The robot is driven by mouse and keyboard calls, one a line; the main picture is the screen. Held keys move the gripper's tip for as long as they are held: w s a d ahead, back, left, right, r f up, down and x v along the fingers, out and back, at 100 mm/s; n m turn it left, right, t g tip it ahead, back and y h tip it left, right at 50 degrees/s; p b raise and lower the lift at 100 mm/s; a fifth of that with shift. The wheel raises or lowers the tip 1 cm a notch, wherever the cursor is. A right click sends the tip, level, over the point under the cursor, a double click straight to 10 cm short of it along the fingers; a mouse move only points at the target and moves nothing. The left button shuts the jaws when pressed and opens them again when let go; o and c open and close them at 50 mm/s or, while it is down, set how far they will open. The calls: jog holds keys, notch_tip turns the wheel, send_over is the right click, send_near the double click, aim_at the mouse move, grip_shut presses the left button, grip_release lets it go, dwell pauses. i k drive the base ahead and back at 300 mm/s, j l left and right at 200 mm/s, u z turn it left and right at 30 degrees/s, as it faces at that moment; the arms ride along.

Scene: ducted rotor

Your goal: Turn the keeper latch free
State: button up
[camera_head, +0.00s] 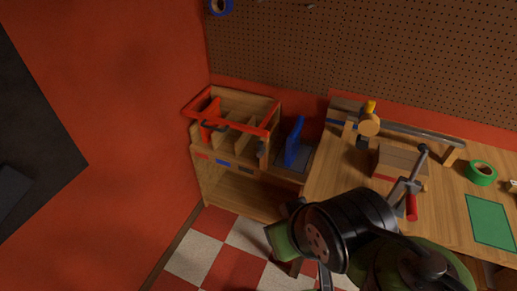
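A wooden cabinet (237,193) with an open, divided top stands left of the workbench. A red bar frame (232,121) runs across its top. A small dark piece (262,149) sits at the cabinet's right front corner, below the end of the red bar. It may be the keeper latch, but it is too small to tell its shape or how it is turned. My black arm (350,225) fills the lower middle, in front of the bench and to the right of the cabinet. I cannot make out my gripper's fingertips, and nothing is visibly held.
A blue upright piece (294,141) stands on a dark plate beside the cabinet. Checkered floor (218,246) is open in front of the cabinet.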

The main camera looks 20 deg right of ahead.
aim_at(261, 150)
jog(key=i+j+u, duration=0.1)
jog(key=i, duration=0.3)
jog(key=i+j+u, duration=0.15)
jog(key=i, duration=0.3)
